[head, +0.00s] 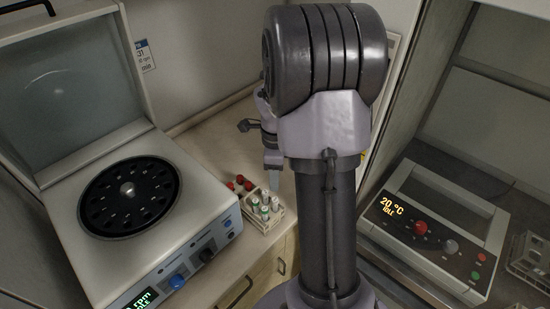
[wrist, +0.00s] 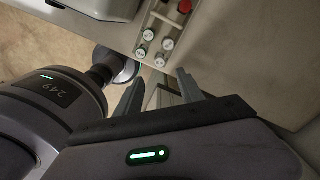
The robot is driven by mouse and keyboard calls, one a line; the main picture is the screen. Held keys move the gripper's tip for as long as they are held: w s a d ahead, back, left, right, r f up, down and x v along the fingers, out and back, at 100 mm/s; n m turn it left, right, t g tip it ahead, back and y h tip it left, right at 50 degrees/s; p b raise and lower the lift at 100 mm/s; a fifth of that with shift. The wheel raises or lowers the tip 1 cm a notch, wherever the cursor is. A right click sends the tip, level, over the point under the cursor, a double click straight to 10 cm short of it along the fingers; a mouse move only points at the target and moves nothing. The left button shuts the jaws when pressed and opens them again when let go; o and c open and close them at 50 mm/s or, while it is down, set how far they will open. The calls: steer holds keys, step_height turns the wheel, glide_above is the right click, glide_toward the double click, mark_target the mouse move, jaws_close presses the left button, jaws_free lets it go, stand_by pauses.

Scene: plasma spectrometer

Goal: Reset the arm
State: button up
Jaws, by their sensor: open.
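My arm stands in the middle of the head view and hides much of what is behind it. My gripper (wrist: 160,88) shows in the wrist view with its two fingers apart and nothing between them. In the head view, only part of my gripper (head: 272,168) shows, left of my arm and near the tube rack (head: 266,226). In the wrist view the rack (wrist: 140,52) lies just beyond the fingertips, holding several pale-capped tubes and a red-capped one (wrist: 185,6).
A centrifuge (head: 190,256) with its lid (head: 62,85) raised and an empty-looking rotor (head: 128,196) stands at left. A heating unit (head: 455,235) reading 20 °C, idle, stands at right in a bay. A wire rack (head: 530,258) sits at the far right edge.

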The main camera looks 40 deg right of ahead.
step_height(320, 180, up, 6)
steer(key=a+n+t+b, duration=0.2)
steer(key=a+n+b, duration=0.55)
steer(key=a, duration=0.45)
steer(key=s+a+f+n+t+y+b, duration=0.2)
steer(key=s+a+n+b, duration=0.5)
steer(key=s+a+n, duration=0.5)
steer(key=a+n+t, duration=0.1)
steer(key=a+n, duration=0.2)
steer(key=shift+s+a+f+t+b, duration=0.2)
steer(key=shift+s+f+t+b, duration=0.1)
steer(key=shift+t, duration=0.1)
steer(key=shift+n, duration=0.25)
